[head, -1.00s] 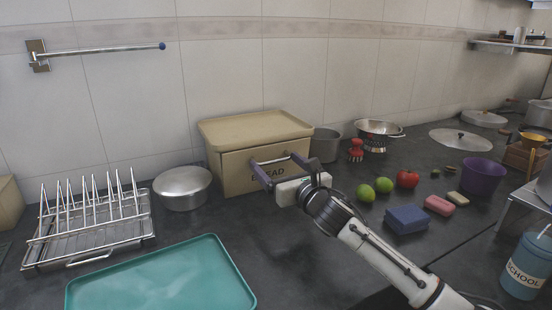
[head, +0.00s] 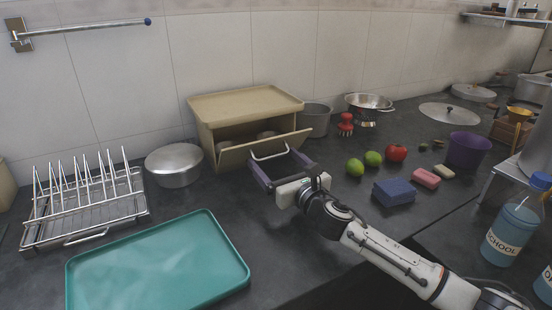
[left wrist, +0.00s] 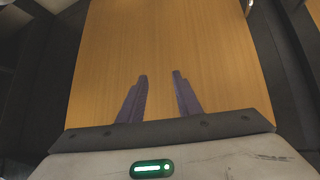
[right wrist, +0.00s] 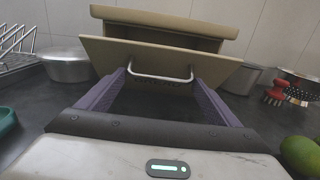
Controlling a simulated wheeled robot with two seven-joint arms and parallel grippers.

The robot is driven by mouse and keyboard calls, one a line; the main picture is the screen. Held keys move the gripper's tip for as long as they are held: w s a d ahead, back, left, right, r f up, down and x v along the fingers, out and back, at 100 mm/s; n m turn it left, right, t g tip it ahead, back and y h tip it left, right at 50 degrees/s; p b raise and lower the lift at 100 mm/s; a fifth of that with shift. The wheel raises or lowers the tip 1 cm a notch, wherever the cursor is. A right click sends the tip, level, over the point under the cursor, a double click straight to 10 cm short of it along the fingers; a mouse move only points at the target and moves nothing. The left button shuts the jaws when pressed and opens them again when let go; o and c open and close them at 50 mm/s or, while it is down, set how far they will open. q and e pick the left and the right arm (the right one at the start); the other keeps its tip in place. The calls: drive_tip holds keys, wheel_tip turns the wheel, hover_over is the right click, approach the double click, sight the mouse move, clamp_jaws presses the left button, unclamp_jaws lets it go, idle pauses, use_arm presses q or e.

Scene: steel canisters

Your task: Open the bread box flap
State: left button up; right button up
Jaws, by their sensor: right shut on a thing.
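The tan bread box (head: 245,103) stands against the back wall. Its front flap (head: 232,156) is tilted forward and down, hinged along the bottom, leaving an opening under the lid with roundish items dimly visible inside. The right wrist view shows the handle (right wrist: 160,79) between the fingers and the slanted flap (right wrist: 105,52) behind. My left gripper (left wrist: 159,75) is open and empty above a wooden surface, outside the head view.
A lidded steel pot (head: 174,165) stands left of the box and a grey pot (head: 314,120) right of it. A teal tray (head: 160,265) lies in front, with a wire rack (head: 85,205) at left.

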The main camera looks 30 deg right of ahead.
drive_tip(key=shift+s+f, duration=0.1)
drive_tip(key=shift+f, duration=0.6)
drive_tip(key=o, duration=1.4)
drive_tip(key=shift+f, duration=0.1)
drive_tip(key=shift+w, duration=0.25)
drive_tip(key=shift+s+r, duration=0.1)
drive_tip(key=shift+r, duration=0.2)
drive_tip(key=s, duration=1)
drive_tip(key=shift+s+d, duration=0.1)
drive_tip(key=shift+d, duration=0.05)
